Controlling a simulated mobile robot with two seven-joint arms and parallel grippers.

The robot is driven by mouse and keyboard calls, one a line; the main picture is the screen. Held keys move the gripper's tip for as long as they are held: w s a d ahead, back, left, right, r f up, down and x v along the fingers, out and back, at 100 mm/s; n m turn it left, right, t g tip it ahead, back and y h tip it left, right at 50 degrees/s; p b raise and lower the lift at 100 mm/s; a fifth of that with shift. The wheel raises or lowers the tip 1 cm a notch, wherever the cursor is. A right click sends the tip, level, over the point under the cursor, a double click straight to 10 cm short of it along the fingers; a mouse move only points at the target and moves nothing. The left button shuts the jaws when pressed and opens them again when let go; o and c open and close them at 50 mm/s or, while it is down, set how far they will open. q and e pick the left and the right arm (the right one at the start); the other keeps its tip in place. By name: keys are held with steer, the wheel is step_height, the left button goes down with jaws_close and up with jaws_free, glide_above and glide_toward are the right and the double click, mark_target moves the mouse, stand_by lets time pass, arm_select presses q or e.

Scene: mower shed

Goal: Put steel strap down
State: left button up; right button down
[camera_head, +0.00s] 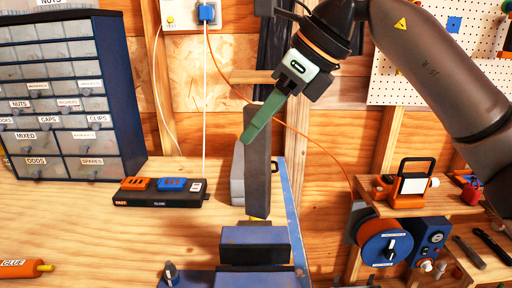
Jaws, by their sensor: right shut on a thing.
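The steel strap (257,180) is a long dark grey bar, standing nearly upright near the middle of the head view. My right gripper (254,133) comes down from the upper right; its green fingers are shut on the strap's upper part. The strap's lower end is just above or at the blue vise (255,236) at the bench's front edge; I cannot tell whether they touch. My left gripper is not in view.
A blue drawer cabinet (119,90) and a black charging strip (160,191) stand on the wooden bench (110,230) to the left. An orange glue tube (20,268) lies front left. A reel (385,247) and a work lamp (406,187) are at right. Bare bench lies left of the vise.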

mark_target(256, 149)
steer(key=shift+w+a+f, duration=0.15)
steer(key=shift+w+f, duration=0.35)
steer(key=shift+f, duration=0.1)
steer(key=f, duration=0.3)
steer(key=shift+w+f, duration=0.1)
steer(key=shift+w, duration=0.25)
steer(key=shift+f, duration=0.45)
steer(key=c, duration=0.7)
jaws_free()
steer(key=shift+f, duration=0.1)
steer(key=shift+r, duration=0.3)
steer(key=v, duration=1.1)
steer(key=shift+s+d+r, duration=0.15)
steer(key=shift+d+r, duration=0.05)
steer(key=shift+r, duration=0.1)
